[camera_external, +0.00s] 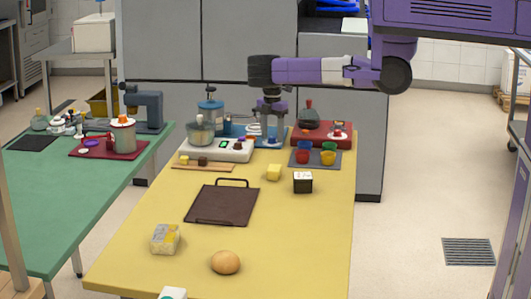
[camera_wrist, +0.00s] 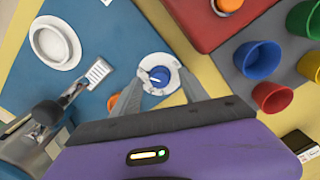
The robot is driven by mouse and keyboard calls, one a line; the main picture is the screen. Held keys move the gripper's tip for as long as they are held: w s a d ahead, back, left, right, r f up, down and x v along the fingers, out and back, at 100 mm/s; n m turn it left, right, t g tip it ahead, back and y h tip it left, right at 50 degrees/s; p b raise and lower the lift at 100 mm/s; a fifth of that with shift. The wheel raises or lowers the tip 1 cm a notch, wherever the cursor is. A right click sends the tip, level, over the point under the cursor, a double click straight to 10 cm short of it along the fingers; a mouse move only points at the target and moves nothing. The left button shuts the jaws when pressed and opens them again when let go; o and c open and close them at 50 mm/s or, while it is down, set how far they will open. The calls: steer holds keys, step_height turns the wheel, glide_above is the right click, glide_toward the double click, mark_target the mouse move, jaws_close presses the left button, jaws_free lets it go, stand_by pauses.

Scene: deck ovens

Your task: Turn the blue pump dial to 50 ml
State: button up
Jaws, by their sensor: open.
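The blue dial (camera_wrist: 158,79) sits in a round white surround on a blue base, with a pale pointer mark on its top. The scale around it is too small to read. In the outside view the blue base (camera_external: 231,130) lies near the far end of the yellow table. My gripper (camera_wrist: 157,90) is above the dial, pointing down, with its fingers spread on the dial's left and right. I cannot tell whether they touch it. In the outside view my gripper (camera_external: 269,129) hangs over the blue base and partly hides the dial area.
A red base (camera_external: 336,140) with an orange knob (camera_wrist: 229,4) is to the right. Coloured cups (camera_wrist: 258,60) stand near it. A white dish (camera_wrist: 54,44) and a small label (camera_wrist: 98,72) are left of the dial. A white scale-like device (camera_external: 225,154) stands close by.

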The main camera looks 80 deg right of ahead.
step_height(320, 180, up, 8)
steer(key=shift+f, duration=0.25)
stand_by(0.6)
